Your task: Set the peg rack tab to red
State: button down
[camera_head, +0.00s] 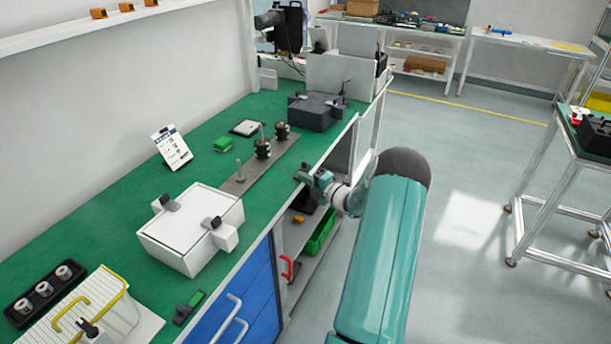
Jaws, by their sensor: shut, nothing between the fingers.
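The peg rack appears to be the long grey-brown plate (237,186) on the green bench, with upright pegs, two of them carrying dark ringed parts (263,149). I cannot make out a tab on it or its colour. A small dark holder with a green face (188,307) lies at the bench's front edge near the white box; I cannot tell whether it belongs to the rack. My gripper (303,178) is shut and empty, at the bench's front edge to the right of the plate, apart from it.
A white box (190,228) with dark clamps stands left of the plate. A dark grey box (316,112) stands beyond it. Blue drawers (245,300) and an open shelf lie below.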

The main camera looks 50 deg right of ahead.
jog(key=s+d, duration=0.1)
jog(key=s, duration=0.8)
jog(key=shift+w+a+r, duration=0.1)
jog(key=w+a+r+n+g+y, duration=0.2)
jog(key=a+r+n, duration=0.2)
jog(key=a+n, duration=0.3)
jog(key=w+a+r+n+g+y, duration=0.2)
jog(key=a+r+n+g+y, duration=0.15)
jog(key=a, duration=0.45)
jog(key=w+a+r+n+g+y, duration=0.2)
jog(key=a+r+n, duration=0.1)
jog(key=a+n, duration=0.45)
jog(key=s+a+r+n+g+h, duration=0.1)
jog(key=s+a+r+n+g, duration=0.2)
jog(key=a+n, duration=0.4)
jog(key=s+a+r+n+g, duration=0.25)
jog(key=a+n, duration=0.25)
jog(key=a, duration=0.4)
jog(key=s+a+r+n+h, duration=0.3)
jog(key=s+a+n, duration=0.2)
jog(key=s+n, duration=0.3)
jog(key=s+a+r+n+h, duration=0.4)
jog(key=s+n, duration=0.5)
jog(key=n, duration=0.6)
jog(key=shift+s+a+r+t, duration=0.15)
jog(key=shift+a+t, duration=0.15)
jog(key=shift+a, duration=0.1)
